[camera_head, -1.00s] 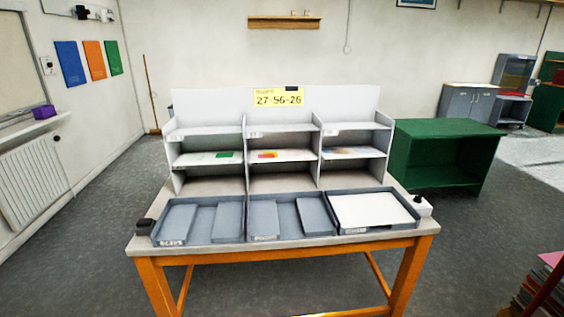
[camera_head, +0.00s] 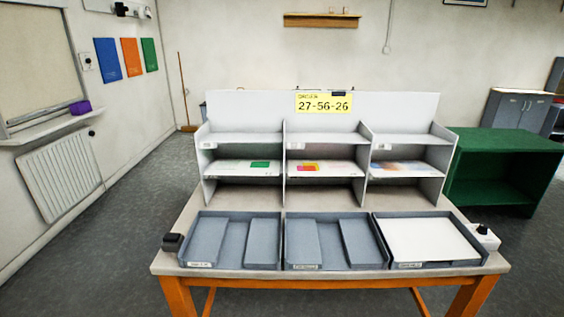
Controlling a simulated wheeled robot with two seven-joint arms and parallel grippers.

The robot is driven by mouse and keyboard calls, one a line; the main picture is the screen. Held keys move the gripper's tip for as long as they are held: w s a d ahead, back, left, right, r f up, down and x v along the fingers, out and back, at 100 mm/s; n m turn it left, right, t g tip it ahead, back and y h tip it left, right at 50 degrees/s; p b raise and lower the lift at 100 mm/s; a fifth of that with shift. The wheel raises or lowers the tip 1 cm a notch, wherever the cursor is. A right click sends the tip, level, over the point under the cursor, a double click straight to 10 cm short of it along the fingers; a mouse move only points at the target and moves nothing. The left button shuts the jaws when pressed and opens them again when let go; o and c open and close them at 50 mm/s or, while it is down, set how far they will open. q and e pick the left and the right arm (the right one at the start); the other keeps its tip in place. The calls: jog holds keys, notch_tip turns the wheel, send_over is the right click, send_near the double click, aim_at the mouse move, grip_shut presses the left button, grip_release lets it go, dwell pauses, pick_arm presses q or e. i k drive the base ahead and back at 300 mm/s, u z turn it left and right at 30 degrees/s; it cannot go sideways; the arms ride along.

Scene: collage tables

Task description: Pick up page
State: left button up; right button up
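A white page (camera_head: 424,240) lies flat in the right-hand grey tray (camera_head: 424,265) at the front of the table. Other sheets lie on the middle shelves of the white rack: one with a green patch (camera_head: 235,167), one with a pink and orange patch (camera_head: 322,168), and one with a pale blue and orange picture (camera_head: 405,169). Neither of my grippers is in view.
The left tray (camera_head: 191,264) and middle tray (camera_head: 302,266) hold grey dividers and no page. A yellow sign (camera_head: 323,102) reads 27-56-26. Small devices stand at the left (camera_head: 172,242) and right (camera_head: 487,238) table ends. A green cabinet (camera_head: 510,142) stands behind right.

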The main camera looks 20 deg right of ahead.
aim_at(297, 167)
jog(key=z, duration=0.1)
jog(key=i, duration=0.9)
jog(key=z, duration=0.5)
